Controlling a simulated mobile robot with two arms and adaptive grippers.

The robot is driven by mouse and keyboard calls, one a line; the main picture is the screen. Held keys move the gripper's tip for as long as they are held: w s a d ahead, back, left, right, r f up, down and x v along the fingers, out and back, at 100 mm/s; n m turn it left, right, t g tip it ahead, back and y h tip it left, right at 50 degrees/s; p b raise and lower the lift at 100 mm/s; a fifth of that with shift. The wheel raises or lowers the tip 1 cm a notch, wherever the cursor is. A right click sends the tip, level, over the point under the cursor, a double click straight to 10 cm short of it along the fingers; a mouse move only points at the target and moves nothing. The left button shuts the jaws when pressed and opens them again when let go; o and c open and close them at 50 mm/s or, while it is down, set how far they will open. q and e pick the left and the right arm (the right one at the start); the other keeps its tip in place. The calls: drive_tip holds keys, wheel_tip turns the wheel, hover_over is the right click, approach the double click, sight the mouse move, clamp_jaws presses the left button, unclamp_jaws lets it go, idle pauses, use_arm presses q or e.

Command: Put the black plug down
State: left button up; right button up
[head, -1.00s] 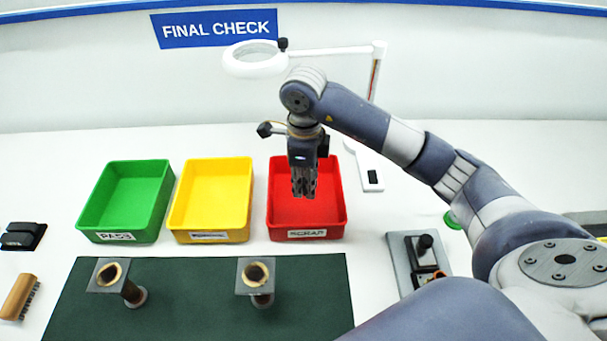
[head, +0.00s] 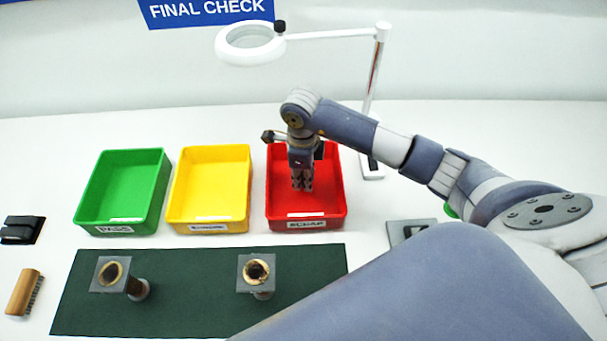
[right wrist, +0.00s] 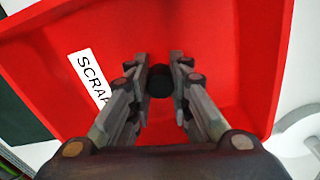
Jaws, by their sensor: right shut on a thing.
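My right gripper (head: 302,186) points down inside the outline of the red SCRAP tray (head: 338,215) in the head view. In the right wrist view its fingers (right wrist: 161,68) are closed on the black plug (right wrist: 160,84), a dark round piece between them. The red tray floor (right wrist: 205,28) lies beneath. I cannot tell whether the plug touches the floor. In the head view the plug cannot be made out between the fingers. My left gripper is not in view.
A yellow tray (head: 246,222) and a green PASS tray (head: 85,215) stand left of the red one. A magnifier lamp (head: 375,90) stands behind. Two flanged tubes (head: 110,275) (head: 256,270) stand on a dark green mat (head: 195,300). A brush (head: 24,292) lies at left.

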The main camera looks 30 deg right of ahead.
sight(303, 177)
drive_tip(key=shift+f, duration=0.2)
drive_tip(key=o, duration=0.7)
drive_tip(key=shift+f, duration=0.15)
drive_tip(key=shift+c, duration=0.2)
drive_tip(key=shift+o, duration=1.3)
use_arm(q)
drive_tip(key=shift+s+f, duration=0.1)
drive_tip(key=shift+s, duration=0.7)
use_arm(e)
drive_tip(key=shift+r, duration=0.3)
wheel_tip(303, 177, up, 11)
drive_tip(key=b, duration=0.4)
drive_tip(key=shift+w+f, duration=0.1)
drive_tip(key=shift+f, duration=0.05)
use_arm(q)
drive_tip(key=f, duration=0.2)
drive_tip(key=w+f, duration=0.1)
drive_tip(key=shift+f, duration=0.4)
use_arm(e)
drive_tip(key=shift+r, duration=0.5)
